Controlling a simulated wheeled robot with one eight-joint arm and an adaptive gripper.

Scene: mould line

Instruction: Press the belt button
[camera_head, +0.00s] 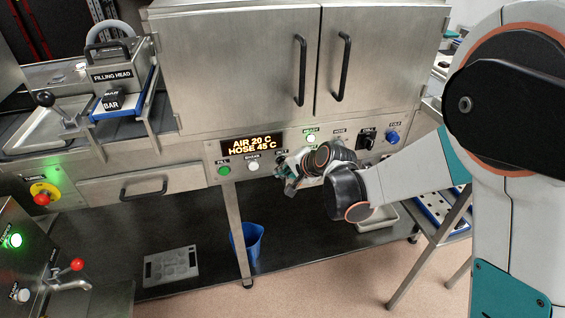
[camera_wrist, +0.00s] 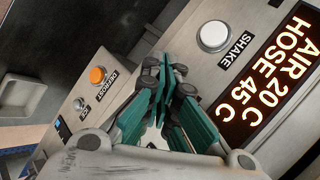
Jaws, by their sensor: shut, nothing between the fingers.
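My gripper (camera_head: 286,178) is shut and empty, in front of the control panel, right of the white SHAKE button (camera_head: 253,166). In the wrist view its teal fingers (camera_wrist: 164,72) meet between the SHAKE button (camera_wrist: 213,36) and an orange button (camera_wrist: 97,75) that seems labelled DEFROST. The fingers look apart from both buttons. No label that I can read says BELT. Several other labels are too small to read, and my arm hides part of the panel.
An orange-lettered display (camera_head: 251,145) sits above the SHAKE and green (camera_head: 224,170) buttons. A blue button (camera_head: 392,137) is at the panel's right. Cabinet handles (camera_head: 300,70) stick out above. A red button (camera_head: 42,198) is left. A blue bin (camera_head: 247,243) stands below.

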